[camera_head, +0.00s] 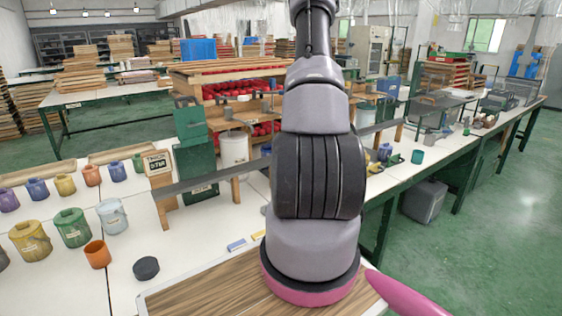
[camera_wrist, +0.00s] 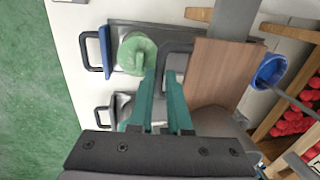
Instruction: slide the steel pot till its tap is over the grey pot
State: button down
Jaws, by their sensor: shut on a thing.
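My gripper (camera_wrist: 161,78) shows in the wrist view as two teal fingers, close together on a dark handle (camera_wrist: 176,48). The handle joins a dark grey, steel-looking body (camera_wrist: 165,30), which I take to be the steel pot; the fingers and wrist hide part of it. A green round thing (camera_wrist: 136,52) is just left of the fingertips. No tap can be made out. In the head view my arm hides the gripper and whatever it holds. A pale grey-blue pot (camera_head: 112,216) stands on the white table at left; I cannot tell whether it is the grey pot.
A grey rail (camera_head: 215,176) on wooden posts crosses behind my arm. Several coloured pots, an orange cup (camera_head: 97,254) and a black disc (camera_head: 146,268) stand at left. A wood-grain board (camera_head: 215,293) lies in front. A blue vessel (camera_wrist: 268,72) is right of the gripper in the wrist view.

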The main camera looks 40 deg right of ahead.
jog(key=d, duration=0.9)
jog(key=shift+d, duration=0.3)
jog(key=c, duration=0.9)
grip_release()
jog(key=shift+o, duration=0.2)
jog(key=r, duration=0.3)
jog(key=s+r, duration=0.1)
jog(key=r, duration=0.3)
jog(key=s+r, duration=0.1)
jog(key=r, duration=0.2)
jog(key=shift+r, duration=0.25)
